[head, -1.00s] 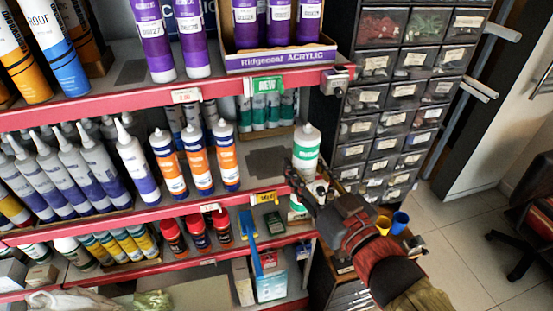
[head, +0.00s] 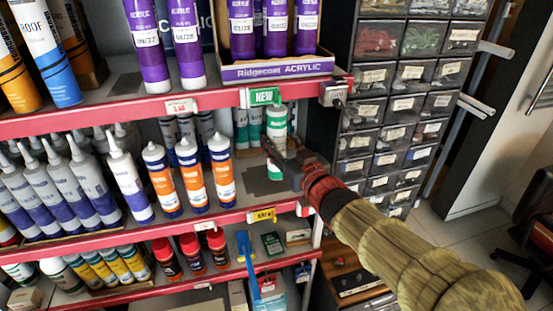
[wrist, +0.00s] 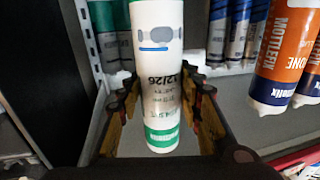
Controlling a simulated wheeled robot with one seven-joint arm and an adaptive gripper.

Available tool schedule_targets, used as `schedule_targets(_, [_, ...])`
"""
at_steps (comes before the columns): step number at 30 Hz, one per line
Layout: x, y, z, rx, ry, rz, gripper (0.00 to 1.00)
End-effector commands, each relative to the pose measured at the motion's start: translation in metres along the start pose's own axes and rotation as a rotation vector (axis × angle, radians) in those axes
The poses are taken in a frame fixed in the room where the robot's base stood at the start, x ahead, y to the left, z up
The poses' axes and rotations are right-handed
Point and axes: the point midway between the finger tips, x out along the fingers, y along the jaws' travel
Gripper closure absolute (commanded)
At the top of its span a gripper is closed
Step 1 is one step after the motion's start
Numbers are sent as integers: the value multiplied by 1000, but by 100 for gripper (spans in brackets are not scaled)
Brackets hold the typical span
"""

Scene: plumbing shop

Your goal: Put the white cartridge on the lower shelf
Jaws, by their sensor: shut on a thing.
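The white cartridge (head: 277,115) with green bands is upright in the middle bay, under the upper shelf and behind its front edge. It also shows in the wrist view (wrist: 158,60), between both fingers. My gripper (head: 275,152) is shut on it and hides its middle in the head view; the fingers flank it in the wrist view (wrist: 160,112). The lower shelf (head: 215,205) has a dark rectangular patch (head: 262,182) below and around the cartridge's base. I cannot tell whether the base touches the shelf.
Orange and white cartridges (head: 190,172) stand left of the patch. Green-banded tubes (head: 241,130) stand behind. The upper shelf's red edge (head: 215,97) with a green NEW tag (head: 264,97) hangs above. A drawer cabinet (head: 395,110) stands right. The patch's left part is clear.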

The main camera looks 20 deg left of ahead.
Motion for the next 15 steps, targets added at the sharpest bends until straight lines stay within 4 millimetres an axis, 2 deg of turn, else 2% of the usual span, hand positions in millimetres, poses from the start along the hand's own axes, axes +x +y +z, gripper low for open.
schedule_targets(8, [0,0,16,-3,7,-1,100])
schedule_targets(15, [1,0,48,-2,8,-1,100])
